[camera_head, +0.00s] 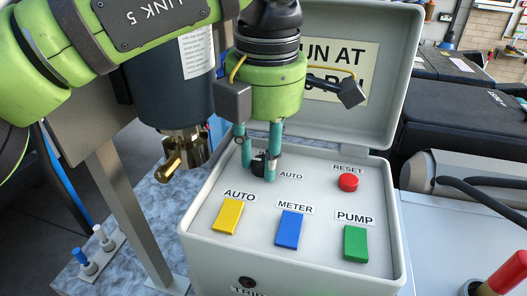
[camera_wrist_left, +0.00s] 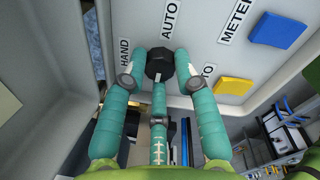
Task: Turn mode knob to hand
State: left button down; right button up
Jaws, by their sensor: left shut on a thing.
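The mode knob (camera_head: 259,163) is black and sits on the light grey panel of the control box, with an AUTO label (camera_head: 291,176) to its right. In the left wrist view the knob (camera_wrist_left: 160,63) lies between the teal fingers of my left gripper (camera_head: 258,166), near a HAND label (camera_wrist_left: 125,52) and an AUTO label (camera_wrist_left: 170,20). The gripper (camera_wrist_left: 160,70) points down at the panel and is shut on the knob. In the head view the fingers hide part of the knob and the HAND label. I cannot tell which way the knob points. My right gripper is out of view.
A yellow button (camera_head: 228,217), blue button (camera_head: 289,229), green button (camera_head: 355,244) and red reset button (camera_head: 348,182) share the panel. The raised lid (camera_head: 386,60) stands behind. A dark cylinder with a brass fitting (camera_head: 185,150) hangs close left of my gripper.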

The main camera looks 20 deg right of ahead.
pick_arm(q)
jog(key=shift+f, duration=0.1)
dwell(0.4)
jog(key=c, duration=0.9)
grip_release()
jog(key=shift+c, duration=0.2)
jog(key=shift+r, duration=0.2)
notch_tip(320, 180, up, 12)
jog(key=shift+s+f, duration=0.15)
jog(key=shift+s, duration=0.25)
